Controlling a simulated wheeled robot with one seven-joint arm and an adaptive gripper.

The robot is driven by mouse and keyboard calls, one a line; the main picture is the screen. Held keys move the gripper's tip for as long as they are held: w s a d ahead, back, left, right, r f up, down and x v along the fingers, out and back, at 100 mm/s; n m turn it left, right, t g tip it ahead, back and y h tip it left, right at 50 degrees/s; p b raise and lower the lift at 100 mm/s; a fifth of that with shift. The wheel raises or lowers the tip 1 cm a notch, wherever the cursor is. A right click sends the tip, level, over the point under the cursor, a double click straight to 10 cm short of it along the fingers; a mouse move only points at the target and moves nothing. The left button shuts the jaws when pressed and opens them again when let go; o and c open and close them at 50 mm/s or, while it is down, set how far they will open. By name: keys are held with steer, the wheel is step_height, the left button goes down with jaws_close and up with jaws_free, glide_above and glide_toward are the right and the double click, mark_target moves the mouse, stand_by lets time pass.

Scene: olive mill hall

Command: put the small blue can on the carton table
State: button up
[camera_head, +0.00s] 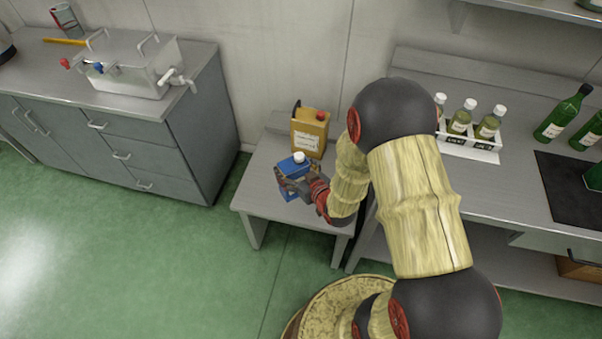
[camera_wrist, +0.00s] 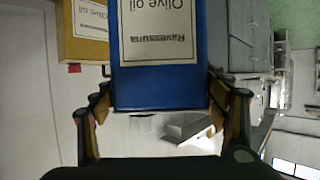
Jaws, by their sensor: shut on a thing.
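The small blue can (camera_head: 291,167) has a white cap and stands roughly upright over the low grey table (camera_head: 255,191) between the two counters. In the wrist view the blue can (camera_wrist: 160,86) fills the upper middle, its cream olive oil label upside down. My gripper (camera_head: 297,186) is shut on the can, with one finger on each side in the wrist view (camera_wrist: 160,108). I cannot tell whether the can's base touches the tabletop. No table is clearly marked as the carton table.
A yellow can (camera_head: 309,134) with a red cap stands just behind the blue can; it also shows in the wrist view (camera_wrist: 84,36). A bottle rack (camera_head: 470,148) and green bottles (camera_head: 563,113) are on the right counter. A clear tank (camera_head: 128,68) is on the left counter.

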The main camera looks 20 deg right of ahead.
steer(key=w+a+f+b, duration=0.2)
steer(key=w+f+b, duration=0.5)
steer(key=w+f, duration=0.5)
steer(key=shift+w+f, duration=0.15)
steer(key=shift+w, duration=0.85)
steer(key=shift+f+b, duration=0.2)
steer(key=shift+b, duration=0.15)
steer(key=o, duration=2)
steer(key=shift+s+f, duration=0.1)
steer(key=shift+s, duration=0.05)
steer(key=shift+o, duration=0.4)
